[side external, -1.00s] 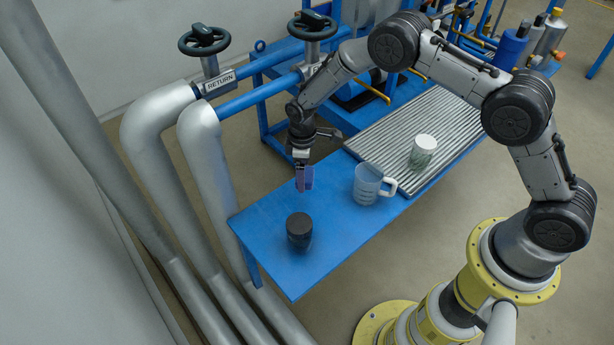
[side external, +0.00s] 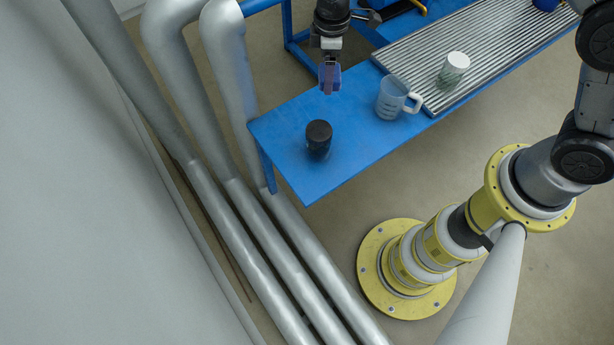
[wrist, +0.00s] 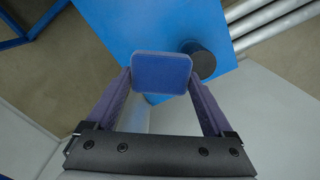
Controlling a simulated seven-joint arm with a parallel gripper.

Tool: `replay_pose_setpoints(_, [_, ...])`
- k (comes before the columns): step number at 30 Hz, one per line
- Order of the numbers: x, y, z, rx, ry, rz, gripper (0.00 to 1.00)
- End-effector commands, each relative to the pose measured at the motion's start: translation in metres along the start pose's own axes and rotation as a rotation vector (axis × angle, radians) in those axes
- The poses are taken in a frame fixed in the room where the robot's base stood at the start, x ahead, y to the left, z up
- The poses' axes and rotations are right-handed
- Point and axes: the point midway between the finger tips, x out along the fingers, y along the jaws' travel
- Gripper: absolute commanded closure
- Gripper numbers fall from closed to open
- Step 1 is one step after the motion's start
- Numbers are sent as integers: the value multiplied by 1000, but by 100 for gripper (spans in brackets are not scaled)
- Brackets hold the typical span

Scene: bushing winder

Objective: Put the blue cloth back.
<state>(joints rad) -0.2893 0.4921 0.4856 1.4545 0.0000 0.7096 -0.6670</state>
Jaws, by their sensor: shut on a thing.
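My gripper (side external: 330,80) is shut on the blue cloth (wrist: 161,73), which shows as a small flat pad with rounded corners. In the wrist view the pad sits between the two purple fingertips. In the side external view the cloth (side external: 335,72) is partly hidden by the fingers. The gripper points down over the far edge of the blue table (side external: 280,150), behind the dark jar. I cannot tell its exact height above the table.
A dark-lidded jar (side external: 319,139) stands near the table's front left; it also shows in the wrist view (wrist: 201,61). A clear measuring jug (side external: 391,98) stands to the right. A white-lidded jar (side external: 455,70) stands on the ribbed tray (side external: 420,62). Grey pipes (side external: 225,180) run left of the table.

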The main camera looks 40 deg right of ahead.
Motion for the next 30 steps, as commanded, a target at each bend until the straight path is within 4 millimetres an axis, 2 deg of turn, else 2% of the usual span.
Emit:
replay_pose_setpoints(1, [-1,-18,1,-45,-1,-1,58])
replay_pose_setpoints(5, [-2,-69,10,-179,-1,-1,58])
replay_pose_setpoints(9, [-1,-125,30,-338,-1,-1,58])
replay_pose_setpoints(12, [-1,-154,45,-429,-1,-1,58])
replay_pose_setpoints(18, [1,-189,70,-549,0,0,58])
replay_pose_setpoints(23, [2,-209,87,-622,0,0,58])
replay_pose_setpoints(30, [37,-207,86,-616,-4,-3,58])
